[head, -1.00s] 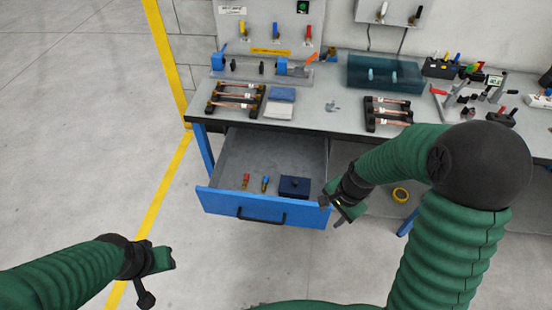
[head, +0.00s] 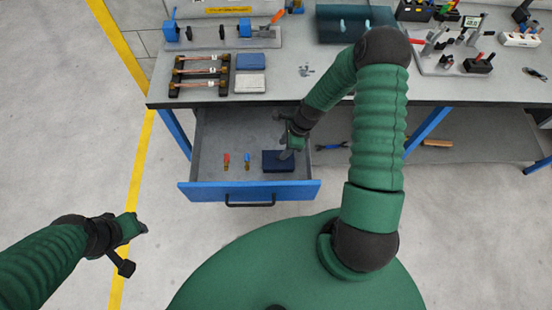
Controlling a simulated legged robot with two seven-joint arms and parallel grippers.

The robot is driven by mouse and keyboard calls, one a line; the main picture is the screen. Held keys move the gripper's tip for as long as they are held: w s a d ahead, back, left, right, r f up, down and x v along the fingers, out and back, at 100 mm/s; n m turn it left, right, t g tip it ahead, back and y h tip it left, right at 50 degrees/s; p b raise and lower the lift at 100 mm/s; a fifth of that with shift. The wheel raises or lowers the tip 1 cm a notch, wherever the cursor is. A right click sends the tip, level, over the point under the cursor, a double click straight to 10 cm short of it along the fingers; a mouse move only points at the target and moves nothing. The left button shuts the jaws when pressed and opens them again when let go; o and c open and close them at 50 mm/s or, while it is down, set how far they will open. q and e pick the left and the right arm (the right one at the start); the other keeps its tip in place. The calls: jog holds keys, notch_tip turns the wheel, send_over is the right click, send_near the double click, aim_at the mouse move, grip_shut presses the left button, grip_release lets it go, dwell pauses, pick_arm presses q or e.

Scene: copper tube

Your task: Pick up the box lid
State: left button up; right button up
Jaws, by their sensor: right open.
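A dark blue box (head: 277,163) sits in the right front part of an open drawer; its top is the lid, and I cannot make out a seam. My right gripper (head: 285,150) is over the back right part of the box, pointing down, open. I cannot tell whether its fingers touch the lid. My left gripper (head: 140,227) is out over the floor at the left, away from the drawer; its jaws are too small to read.
The open drawer (head: 210,192) has a blue front and also holds a red item (head: 226,160) and a blue item (head: 247,161). Floor at the left is clear.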

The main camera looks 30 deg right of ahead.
aim_at(278, 159)
jog(key=shift+w+f, duration=0.2)
jog(key=shift+f, duration=0.8)
jog(key=x, duration=0.1)
jog(key=p+x, duration=0.1)
jog(key=x, duration=0.1)
jog(key=shift+s+a+f, duration=0.2)
jog(key=shift+s+f, duration=0.1)
jog(key=shift+s, duration=0.05)
jog(key=shift+w+a+f, duration=0.1)
jog(key=shift+a+f, duration=0.05)
jog(key=shift+w+a, duration=0.1)
jog(key=shift+a, duration=0.2)
jog(key=shift+c, duration=0.3)
jog(key=c, duration=0.5)
jog(key=shift+d, duration=0.25)
grip_shut()
pick_arm(q)
jog(key=shift+d+r, duration=0.65)
jog(key=shift+r, duration=0.05)
pick_arm(e)
jog(key=shift+d, duration=0.1)
